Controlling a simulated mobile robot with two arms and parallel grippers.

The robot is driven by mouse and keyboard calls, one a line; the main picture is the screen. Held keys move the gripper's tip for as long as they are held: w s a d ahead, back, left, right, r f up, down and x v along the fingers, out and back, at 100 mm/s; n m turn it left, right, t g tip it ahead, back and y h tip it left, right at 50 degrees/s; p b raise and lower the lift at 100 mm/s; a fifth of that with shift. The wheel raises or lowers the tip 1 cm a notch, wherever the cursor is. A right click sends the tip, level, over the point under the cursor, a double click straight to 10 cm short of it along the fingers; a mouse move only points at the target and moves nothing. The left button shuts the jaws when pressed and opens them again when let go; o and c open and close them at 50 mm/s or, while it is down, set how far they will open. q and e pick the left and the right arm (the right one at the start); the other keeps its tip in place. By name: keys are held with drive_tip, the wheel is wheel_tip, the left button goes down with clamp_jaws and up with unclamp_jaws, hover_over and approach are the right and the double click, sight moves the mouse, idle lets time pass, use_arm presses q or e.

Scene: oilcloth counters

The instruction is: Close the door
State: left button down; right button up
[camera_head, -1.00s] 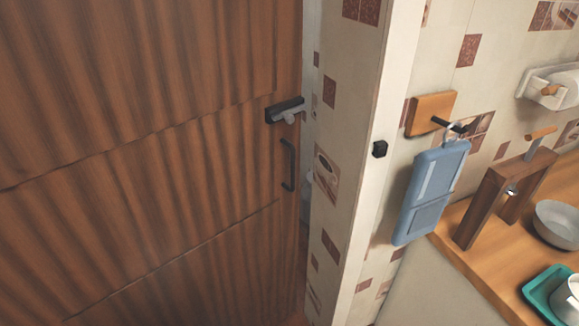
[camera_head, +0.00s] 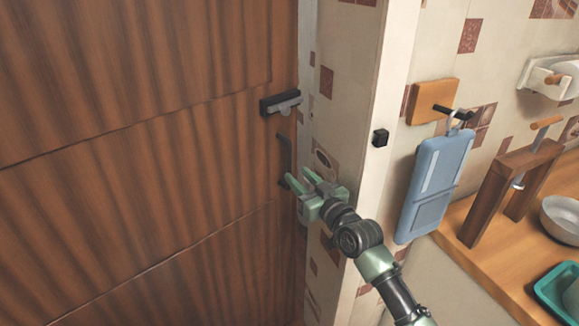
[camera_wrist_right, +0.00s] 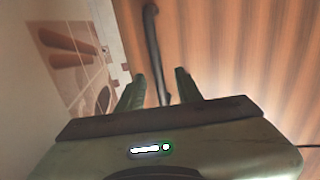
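The brown wooden door (camera_head: 150,150) fills the left of the head view. A narrow pale strip shows between its right edge and the tiled wall; I cannot tell how far it stands open. A dark vertical bar handle (camera_head: 284,158) sits near that edge; it also shows in the right wrist view (camera_wrist_right: 153,45). My right gripper (camera_head: 300,177) is at the handle's lower end, with its green fingers apart. In the right wrist view the bar runs between the fingers (camera_wrist_right: 160,82), and I see no grip on it. My left gripper is out of view.
A dark latch (camera_head: 281,103) is on the door above the handle. The white wall edge (camera_head: 385,100) with a small black block (camera_head: 380,137) stands close to my right arm. A blue hanging board (camera_head: 436,185) and a wooden counter (camera_head: 462,232) are at the right.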

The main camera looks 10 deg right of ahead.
sight(289, 165)
drive_tip(key=x, duration=0.4)
drive_tip(key=r+x, duration=0.1)
drive_tip(key=x, duration=0.1)
drive_tip(key=shift+s, duration=0.1)
drive_tip(key=c, duration=0.6)
drive_tip(key=shift+f, duration=0.1)
clamp_jaws()
drive_tip(key=shift+d+f, duration=0.1)
